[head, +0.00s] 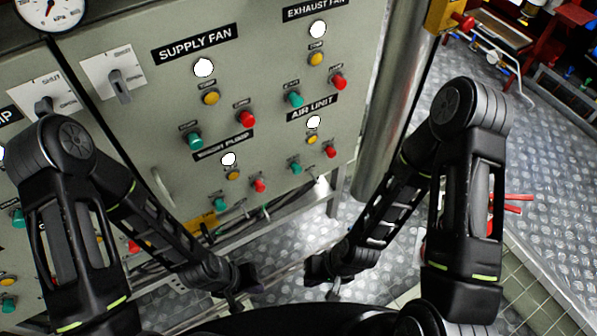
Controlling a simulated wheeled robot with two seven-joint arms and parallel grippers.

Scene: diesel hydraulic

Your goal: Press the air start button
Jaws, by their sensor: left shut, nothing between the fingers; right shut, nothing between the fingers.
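The AIR UNIT label (313,108) is on the lower right of the grey control panel (265,75). Below it are a white lamp (314,122), a yellow button (312,139), a green button (296,168) at lower left and a red button (330,151) at right. The small tags above these buttons are too small to read. My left gripper (240,288) is shut and empty, low in the view, below and left of the green button. My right gripper (324,278) is shut and empty, below the green button and slightly right. Neither gripper touches the panel.
Similar button groups sit under SUPPLY FAN (195,45), EXHAUST FAN (314,9) and a pump label (224,148). Rotary switches (122,86) are at the left. A metal pipe (385,120) stands at the panel's right edge. Cables (262,212) hang below the panel.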

